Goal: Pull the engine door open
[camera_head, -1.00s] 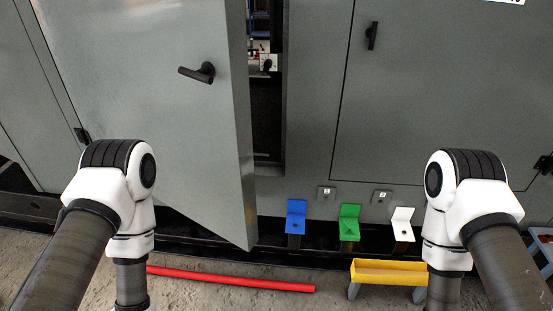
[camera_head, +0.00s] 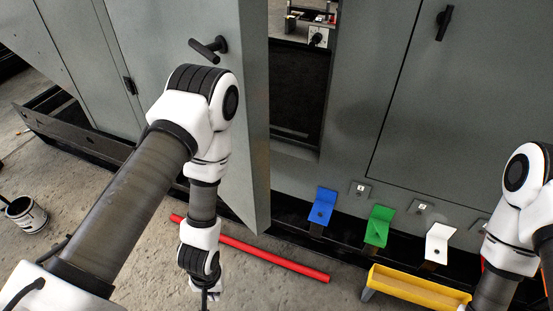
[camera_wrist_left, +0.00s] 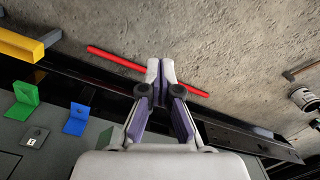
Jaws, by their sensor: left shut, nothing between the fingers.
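The grey engine door (camera_head: 150,60) stands ajar in the head view, its free edge swung out from the enclosure. A dark gap with equipment inside shows to its right. The door's black handle (camera_head: 208,48) is on its front face. My left arm reaches in front of the door, below the handle. My left gripper (camera_head: 205,300) points down at the bottom edge of the head view, mostly cut off. In the left wrist view its fingers (camera_wrist_left: 160,68) are shut and empty, above the floor and apart from the handle. My right gripper is out of view.
A red bar (camera_head: 270,258) lies on the floor below the door. Blue (camera_head: 322,205), green (camera_head: 379,225) and white (camera_head: 439,241) brackets line the enclosure's base. A yellow trough (camera_head: 415,290) stands in front. A paint can (camera_head: 25,215) is on the floor at left.

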